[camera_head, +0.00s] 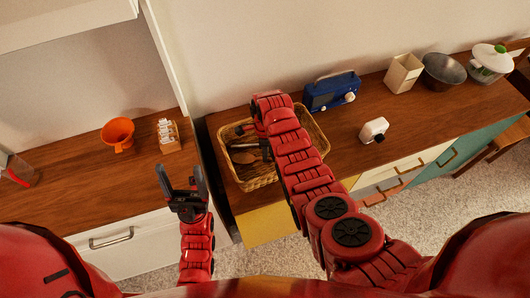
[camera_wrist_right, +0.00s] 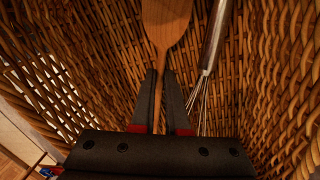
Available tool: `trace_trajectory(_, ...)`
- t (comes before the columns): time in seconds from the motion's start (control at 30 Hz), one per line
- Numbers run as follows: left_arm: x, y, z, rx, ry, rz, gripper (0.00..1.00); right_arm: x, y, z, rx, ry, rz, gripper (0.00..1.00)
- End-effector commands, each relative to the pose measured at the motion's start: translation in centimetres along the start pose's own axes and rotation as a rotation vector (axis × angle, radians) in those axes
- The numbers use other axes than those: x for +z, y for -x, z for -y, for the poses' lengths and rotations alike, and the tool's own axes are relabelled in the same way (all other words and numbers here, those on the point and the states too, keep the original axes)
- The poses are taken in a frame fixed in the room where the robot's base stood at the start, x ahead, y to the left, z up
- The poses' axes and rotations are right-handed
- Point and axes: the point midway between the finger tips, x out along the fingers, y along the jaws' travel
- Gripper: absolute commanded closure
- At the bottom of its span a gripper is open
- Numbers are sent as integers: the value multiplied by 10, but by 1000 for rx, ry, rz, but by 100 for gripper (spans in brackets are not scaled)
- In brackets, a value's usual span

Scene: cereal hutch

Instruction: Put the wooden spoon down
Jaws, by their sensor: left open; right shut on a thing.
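The wooden spoon (camera_wrist_right: 165,22) is between the fingers of my right gripper (camera_wrist_right: 162,85) in the right wrist view, its bowl beyond the fingertips. My right gripper is shut on its handle. In the head view the spoon (camera_head: 243,158) shows inside the wicker basket (camera_head: 262,183), and my right arm covers part of the basket. Whether the spoon touches the basket's bottom I cannot tell. My left gripper (camera_head: 183,182) is open and empty, in front of the left counter.
A whisk (camera_wrist_right: 212,45) lies beside the spoon in the basket. A blue radio (camera_head: 332,92) stands behind it, and a small white object (camera_head: 374,130) is to its right. An orange cup (camera_head: 118,133) and a small rack (camera_head: 168,136) stand on the left counter.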

Motion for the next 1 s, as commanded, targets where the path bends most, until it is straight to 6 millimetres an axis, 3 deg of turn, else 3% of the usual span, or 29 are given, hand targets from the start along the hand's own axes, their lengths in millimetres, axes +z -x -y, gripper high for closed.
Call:
trace_trajectory(0.37, 1, 3, 0, 0, 0, 0, 26, 0, -5, 1, -1, 1, 0, 100)
trace_trajectory(0.4, 0, 2, 0, 0, 0, 0, 26, 0, -4, 1, -1, 1, 1, 81)
trace_trajectory(0.53, 0, 2, 0, 0, 0, 0, 26, 0, -3, 1, -1, 1, 0, 58)
trace_trajectory(1.0, 1, 4, 0, 0, 0, 0, 26, 0, 7, 1, -1, 0, 1, 58)
